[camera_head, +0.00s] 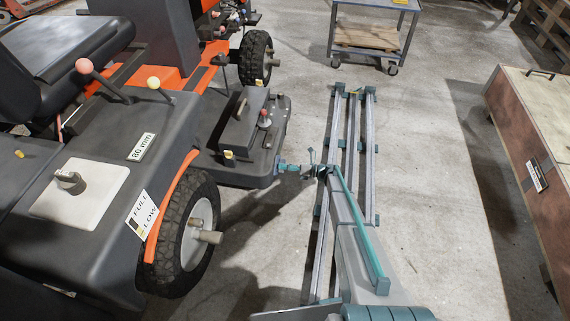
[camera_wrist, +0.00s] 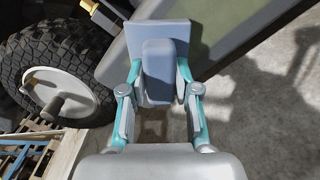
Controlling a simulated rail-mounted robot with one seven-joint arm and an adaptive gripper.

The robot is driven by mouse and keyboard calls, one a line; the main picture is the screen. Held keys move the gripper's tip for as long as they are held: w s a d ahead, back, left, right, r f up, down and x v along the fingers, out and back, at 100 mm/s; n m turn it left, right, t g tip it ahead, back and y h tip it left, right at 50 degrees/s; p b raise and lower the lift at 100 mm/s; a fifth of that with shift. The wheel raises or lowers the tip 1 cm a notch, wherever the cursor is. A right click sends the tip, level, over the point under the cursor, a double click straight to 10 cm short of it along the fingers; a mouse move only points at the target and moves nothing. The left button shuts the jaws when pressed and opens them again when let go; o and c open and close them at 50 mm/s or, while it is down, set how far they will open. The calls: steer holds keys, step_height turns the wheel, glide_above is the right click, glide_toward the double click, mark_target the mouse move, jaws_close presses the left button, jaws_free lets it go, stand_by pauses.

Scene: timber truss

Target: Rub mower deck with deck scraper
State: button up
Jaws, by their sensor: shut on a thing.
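The mower deck (camera_head: 245,172) is a dark grey housing between the wheels of the orange and grey mower in the head view. My gripper (camera_head: 289,168) is low at the deck's right side, close to its edge. In the wrist view my gripper (camera_wrist: 160,85) is shut on the deck scraper (camera_wrist: 157,74), a grey-blue block with a flat, wider plate at its far end. The plate lies over a grey rim with an olive-green face, seemingly the deck (camera_wrist: 222,58). I cannot tell whether the scraper touches it.
A rail track (camera_head: 369,150) runs along the floor. A wheeled cart (camera_head: 370,37) stands at the back, and a wooden crate (camera_head: 540,150) at the right. Floor between track and crate is clear.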

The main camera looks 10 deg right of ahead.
steer(key=shift+s+a+r+p, duration=0.1)
steer(key=shift+s+a+p, duration=0.15)
steer(key=shift+s, duration=0.45)
steer(key=shift+s+a+p, duration=0.25)
steer(key=shift+s, duration=0.4)
steer(key=shift+p, duration=0.55)
steer(key=shift+w, duration=0.1)
steer(key=shift+w+d+p, duration=0.4)
steer(key=shift+w+p, duration=0.25)
steer(key=shift+w, duration=0.25)
steer(key=shift+w+d+p, duration=0.4)
steer(key=shift+w+p, duration=0.25)
steer(key=shift+w, duration=0.2)
steer(key=w+d+p, duration=0.3)
steer(key=w+p, duration=0.2)
steer(key=w, duration=0.5)
steer(key=shift+w+d, duration=0.15)
steer(key=shift+w, duration=0.25)
